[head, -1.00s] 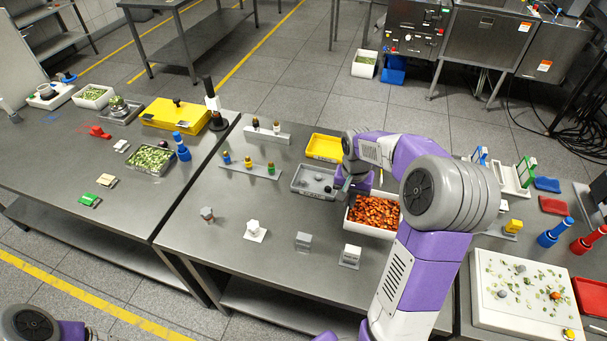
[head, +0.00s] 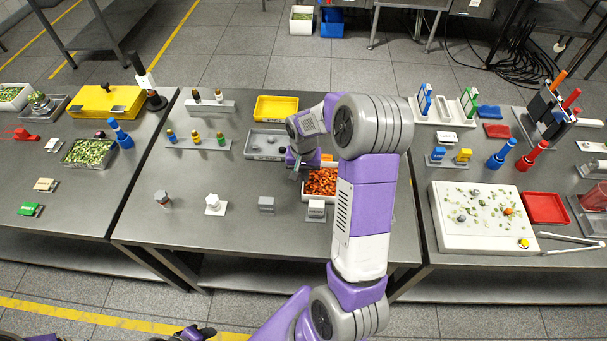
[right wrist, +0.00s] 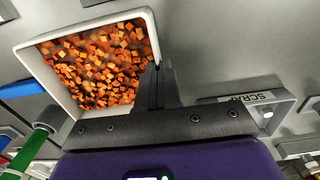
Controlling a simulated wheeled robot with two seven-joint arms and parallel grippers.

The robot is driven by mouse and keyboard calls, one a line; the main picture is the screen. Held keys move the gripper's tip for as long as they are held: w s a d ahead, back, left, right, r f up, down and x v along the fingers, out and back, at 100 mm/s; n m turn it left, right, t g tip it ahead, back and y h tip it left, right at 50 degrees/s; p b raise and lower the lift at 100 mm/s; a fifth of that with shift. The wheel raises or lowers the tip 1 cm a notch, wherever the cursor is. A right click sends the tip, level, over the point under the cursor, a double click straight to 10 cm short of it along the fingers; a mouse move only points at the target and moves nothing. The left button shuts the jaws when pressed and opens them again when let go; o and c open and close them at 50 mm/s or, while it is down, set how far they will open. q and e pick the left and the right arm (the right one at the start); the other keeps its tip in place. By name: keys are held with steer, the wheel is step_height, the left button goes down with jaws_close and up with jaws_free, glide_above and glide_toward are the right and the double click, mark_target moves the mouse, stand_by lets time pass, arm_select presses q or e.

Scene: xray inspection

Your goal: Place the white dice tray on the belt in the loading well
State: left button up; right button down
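The white dice tray (head: 307,198), full of orange cubes, is at the middle table, just right of my right gripper (head: 298,172). In the right wrist view the tray (right wrist: 68,103) fills the upper left, and the two dark fingers (right wrist: 156,82) of my right gripper are close together with its wall between them near a corner. I cannot tell whether the tray touches the table. A dark part at the bottom edge of the head view (head: 192,333) may be my left gripper; its fingers cannot be made out. I cannot make out the belt or the loading well.
Several small blocks on plates line the front.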

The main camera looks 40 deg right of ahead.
steer(key=shift+f, duration=0.15)
steer(key=c, duration=1.3)
jaws_free()
steer(key=shift+c, duration=0.2)
